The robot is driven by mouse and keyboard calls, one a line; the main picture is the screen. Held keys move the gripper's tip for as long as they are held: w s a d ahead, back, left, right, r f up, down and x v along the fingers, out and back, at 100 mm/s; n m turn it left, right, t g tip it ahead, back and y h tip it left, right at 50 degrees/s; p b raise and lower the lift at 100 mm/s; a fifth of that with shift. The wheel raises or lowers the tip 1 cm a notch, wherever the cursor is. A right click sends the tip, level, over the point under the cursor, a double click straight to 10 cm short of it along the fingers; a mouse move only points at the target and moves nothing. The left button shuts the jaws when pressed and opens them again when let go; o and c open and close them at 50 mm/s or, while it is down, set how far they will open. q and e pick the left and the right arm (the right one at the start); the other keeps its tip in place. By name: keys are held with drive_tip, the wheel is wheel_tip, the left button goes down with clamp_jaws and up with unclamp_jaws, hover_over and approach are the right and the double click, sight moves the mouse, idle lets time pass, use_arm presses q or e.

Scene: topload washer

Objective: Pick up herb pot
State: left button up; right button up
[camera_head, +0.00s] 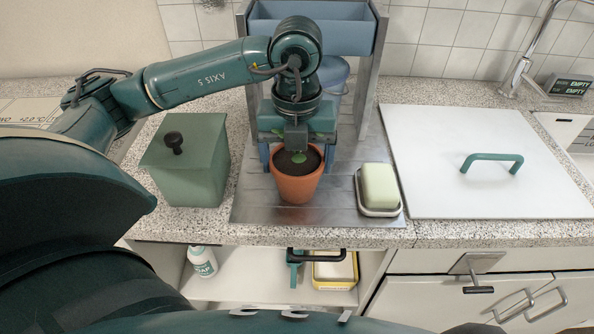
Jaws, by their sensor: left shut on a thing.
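The herb pot (298,188) is a terracotta pot with dark soil and a small green sprout. It stands upright on or just over the metal tray on the counter, in the middle of the head view. My left gripper (296,158) comes down from above and behind it, with blue fingers on either side of the rim. It is shut on the pot. The gripper body hides the back of the pot. Whether the pot touches the tray is hard to tell. My right gripper is not in view.
A green lidded box (188,165) stands left of the metal tray (250,212). A soap bar (380,186) in a dish sits close right of the pot. A blue-grey shelf unit (310,30) rises behind. A white lid (485,150) with green handle lies right.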

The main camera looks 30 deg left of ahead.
use_arm(q)
drive_tip(key=shift+r, duration=0.1)
drive_tip(key=c, duration=0.3)
